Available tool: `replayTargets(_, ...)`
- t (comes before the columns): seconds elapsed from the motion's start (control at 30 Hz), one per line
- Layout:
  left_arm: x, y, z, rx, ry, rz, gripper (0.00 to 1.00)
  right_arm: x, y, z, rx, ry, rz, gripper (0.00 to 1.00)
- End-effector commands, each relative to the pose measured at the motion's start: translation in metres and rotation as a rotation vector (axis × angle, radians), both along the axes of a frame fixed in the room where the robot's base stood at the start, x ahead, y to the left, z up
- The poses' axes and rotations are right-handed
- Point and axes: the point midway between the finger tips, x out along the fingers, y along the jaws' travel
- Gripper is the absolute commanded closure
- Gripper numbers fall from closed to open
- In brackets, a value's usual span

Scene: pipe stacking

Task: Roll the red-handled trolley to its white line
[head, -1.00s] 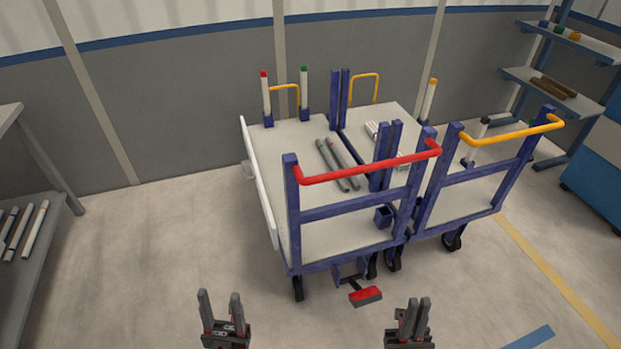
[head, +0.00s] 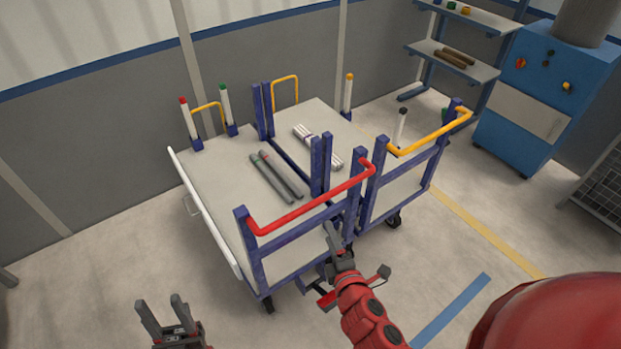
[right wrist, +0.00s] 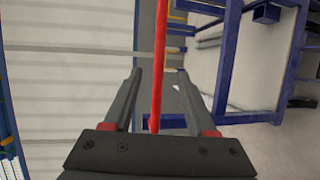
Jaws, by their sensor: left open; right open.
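The red-handled trolley has a grey deck (head: 215,170), blue posts and a red push handle (head: 310,203). My right gripper (head: 331,236) is open just below the handle's right half in the head view. In the right wrist view the red handle (right wrist: 159,60) runs lengthwise between the open fingers of the gripper (right wrist: 161,78); I cannot tell whether they touch it. My left gripper (head: 162,312) is open and empty over the floor, left of the trolley. I see no white line on the floor.
A yellow-handled trolley (head: 430,132) stands close along the right side. Grey pipes (head: 275,178) lie on the red-handled trolley, white pipes (head: 318,147) on the other. A yellow line (head: 485,232) and blue strip (head: 455,308) mark the floor. A blue machine (head: 545,90) stands right.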

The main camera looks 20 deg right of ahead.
Motion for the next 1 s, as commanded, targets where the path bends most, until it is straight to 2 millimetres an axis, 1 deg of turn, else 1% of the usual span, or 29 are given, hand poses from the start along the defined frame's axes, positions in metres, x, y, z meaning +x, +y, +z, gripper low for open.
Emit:
replayTargets(0.03, 0.0, 0.0, 0.004, 0.0, 0.001, 0.0, 0.5, -0.001, -0.003, 0.003, -0.019, 0.008, -0.012, 0.43)
replayTargets(0.13, 0.0, 0.0, 0.005, 0.0, 0.0, 0.0, 0.5, 0.002, -0.008, 0.003, -0.039, 0.015, -0.028, 0.43)
replayTargets(0.27, 0.0, 0.0, 0.01, 0.0, 0.001, 0.0, 0.5, 0.018, -0.008, 0.001, -0.039, 0.013, -0.026, 0.43)
replayTargets(0.7, 0.0, 0.0, 0.037, 0.0, 0.0, 0.0, 0.5, 0.097, -0.012, -0.012, -0.032, 0.011, -0.027, 0.43)
replayTargets(1.0, 0.0, 0.0, 0.049, 0.0, 0.0, 0.0, 0.5, 0.144, -0.013, -0.022, -0.03, 0.014, -0.025, 0.43)
